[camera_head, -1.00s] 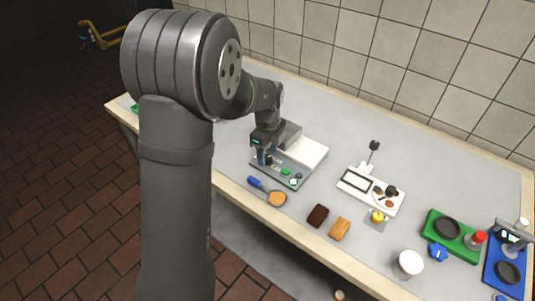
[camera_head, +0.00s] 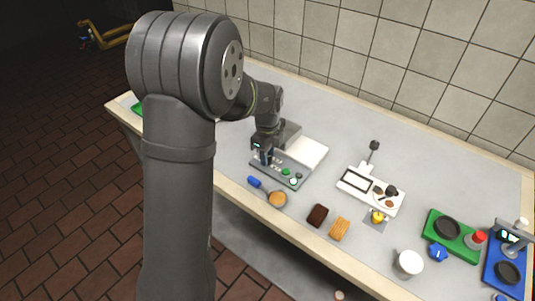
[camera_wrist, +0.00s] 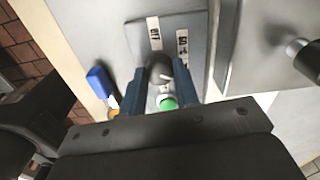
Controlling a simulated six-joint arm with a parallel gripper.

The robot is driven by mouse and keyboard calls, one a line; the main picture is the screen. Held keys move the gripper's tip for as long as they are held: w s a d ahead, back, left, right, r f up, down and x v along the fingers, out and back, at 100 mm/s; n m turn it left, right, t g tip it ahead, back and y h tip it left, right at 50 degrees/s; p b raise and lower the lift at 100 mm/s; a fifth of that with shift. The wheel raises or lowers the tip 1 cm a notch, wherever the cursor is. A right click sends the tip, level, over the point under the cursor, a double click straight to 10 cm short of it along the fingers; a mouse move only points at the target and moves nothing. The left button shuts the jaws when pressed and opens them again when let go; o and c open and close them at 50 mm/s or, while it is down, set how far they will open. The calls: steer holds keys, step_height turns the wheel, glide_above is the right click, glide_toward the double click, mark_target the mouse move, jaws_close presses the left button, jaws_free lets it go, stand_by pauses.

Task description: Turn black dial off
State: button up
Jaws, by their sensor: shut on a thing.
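The black dial (camera_wrist: 159,67) sits on the grey control panel of a machine and has a pale pointer mark. Two white labels (camera_wrist: 154,32) lie on the panel beyond it; their print is too small to read surely. My gripper (camera_wrist: 160,78) has its blue fingers on both sides of the dial and is shut on it. In the head view my gripper (camera_head: 262,159) points down at the left end of the panel (camera_head: 272,179) and hides the dial there.
A green button (camera_wrist: 167,103) sits close to the dial. A white tray (camera_head: 352,181) stands to the right.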

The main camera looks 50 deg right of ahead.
steer(key=n, duration=1.9)
steer(key=shift+w, duration=0.1)
steer(key=shift+d+n, duration=0.1)
steer(key=shift+n, duration=2.1)
steer(key=o, duration=1)
steer(key=shift+c, duration=0.2)
steer(key=shift+r, duration=0.1)
